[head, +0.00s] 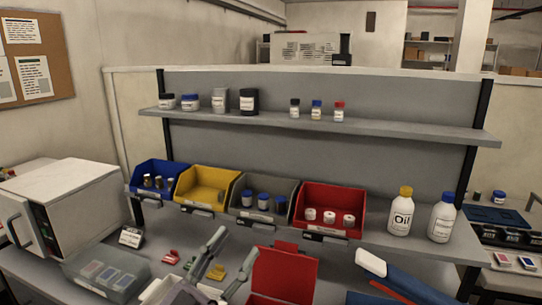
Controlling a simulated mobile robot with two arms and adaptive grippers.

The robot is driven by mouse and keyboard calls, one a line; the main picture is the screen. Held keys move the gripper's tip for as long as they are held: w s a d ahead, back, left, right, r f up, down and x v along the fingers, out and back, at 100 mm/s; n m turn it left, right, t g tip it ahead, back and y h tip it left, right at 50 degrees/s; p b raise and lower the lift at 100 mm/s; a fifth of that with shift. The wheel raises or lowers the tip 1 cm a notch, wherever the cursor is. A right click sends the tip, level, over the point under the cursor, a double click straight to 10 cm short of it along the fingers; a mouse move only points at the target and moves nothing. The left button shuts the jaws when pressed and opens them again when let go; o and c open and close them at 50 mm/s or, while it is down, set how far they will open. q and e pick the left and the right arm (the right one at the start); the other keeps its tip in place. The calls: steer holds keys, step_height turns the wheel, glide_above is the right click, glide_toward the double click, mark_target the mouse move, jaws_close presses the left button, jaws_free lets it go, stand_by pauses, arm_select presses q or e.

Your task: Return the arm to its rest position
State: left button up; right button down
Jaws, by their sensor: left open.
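My left gripper (238,246) is low in the head view, left of centre, above the grey bench. Its two grey fingers are spread apart with nothing visible between them. It is just left of an open red box (285,272) and close to a small yellow piece (217,272) on the bench. The lower part of the gripper runs off the bottom edge of the view. My right gripper does not show.
A clear-lidded box (105,272) and a white oven-like device (65,205) stand at left. Blue (150,170), yellow (208,187), grey (262,198) and red (328,212) bins line the raised shelf. A white-and-blue item (400,280) lies at right.

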arm_select(q)
steer(key=s+a+f+n+g+y, duration=0.1)
steer(key=a+f+n+g+y, duration=0.1)
steer(key=a+f+n+y, duration=0.5)
steer(key=s+a+f+n+g+y, duration=0.1)
steer(key=a+f+n+g+y, duration=0.15)
steer(key=a+f+y, duration=0.75)
steer(key=s+d+f+m+g+h, duration=0.1)
steer(key=s+d+f+g+h, duration=0.2)
steer(key=s+f+g, duration=1.3)
steer(key=s+f+t, duration=0.2)
steer(key=s+f, duration=0.1)
steer(key=f, duration=1.1)
steer(key=s+f+t, duration=0.2)
steer(key=s+f, duration=0.2)
steer(key=f, duration=1)
steer(key=s+a+f+g, duration=0.1)
steer(key=s+a+f, duration=0.2)
steer(key=s+f, duration=1.3)
steer(key=shift+s+f+m+y, duration=0.3)
steer(key=shift+s+f+m, duration=0.05)
steer(key=shift+f, duration=0.15)
